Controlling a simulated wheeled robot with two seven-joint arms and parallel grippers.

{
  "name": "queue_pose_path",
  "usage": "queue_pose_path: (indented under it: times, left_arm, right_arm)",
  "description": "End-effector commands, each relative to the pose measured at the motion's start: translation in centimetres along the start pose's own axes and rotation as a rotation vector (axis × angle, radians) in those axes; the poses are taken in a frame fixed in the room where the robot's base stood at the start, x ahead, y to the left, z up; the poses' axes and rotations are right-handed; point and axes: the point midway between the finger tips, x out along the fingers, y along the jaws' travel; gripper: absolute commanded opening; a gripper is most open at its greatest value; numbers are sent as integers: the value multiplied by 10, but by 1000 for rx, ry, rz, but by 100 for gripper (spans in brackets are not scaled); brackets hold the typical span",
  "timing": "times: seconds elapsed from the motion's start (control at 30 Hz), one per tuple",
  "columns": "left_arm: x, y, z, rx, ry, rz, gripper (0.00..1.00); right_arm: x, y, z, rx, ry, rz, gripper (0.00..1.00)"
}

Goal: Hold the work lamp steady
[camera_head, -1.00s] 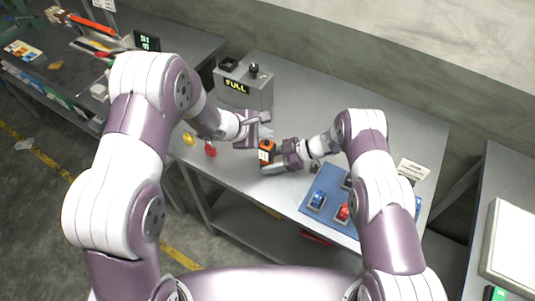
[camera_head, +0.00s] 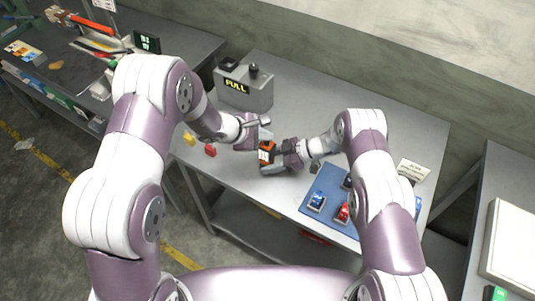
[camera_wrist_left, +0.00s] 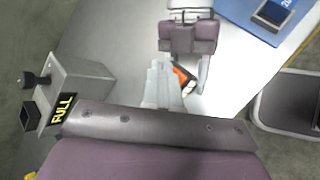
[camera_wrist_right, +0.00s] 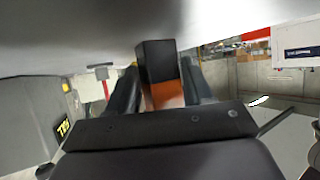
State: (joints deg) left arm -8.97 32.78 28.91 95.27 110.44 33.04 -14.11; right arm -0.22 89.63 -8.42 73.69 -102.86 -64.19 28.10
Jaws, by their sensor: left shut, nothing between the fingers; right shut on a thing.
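A small orange-and-black block, apparently the work lamp (camera_head: 266,156), is between the fingers of my right gripper (camera_head: 268,157) above the left part of the grey table. In the right wrist view the lamp (camera_wrist_right: 162,78) shows a black top and an orange lower part between the fingers. My left gripper (camera_head: 267,128) is shut and empty, just behind the lamp. In the left wrist view its closed fingers (camera_wrist_left: 163,85) partly hide the orange lamp (camera_wrist_left: 181,75). I cannot tell whether they touch it.
A grey box marked FULL (camera_head: 243,92) stands at the table's back left. A blue mat (camera_head: 328,215) with several blue and red items lies at the right.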

Motion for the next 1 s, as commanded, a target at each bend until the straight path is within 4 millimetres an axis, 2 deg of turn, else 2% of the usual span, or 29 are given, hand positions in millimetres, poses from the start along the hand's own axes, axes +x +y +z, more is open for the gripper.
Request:
queue_pose_path:
  times: [1.0]
  left_arm:
    - [6, -4, -4, 0, 0, 0, 0]
  right_arm:
    - [0, 0, 0, 0, 0, 0, 34]
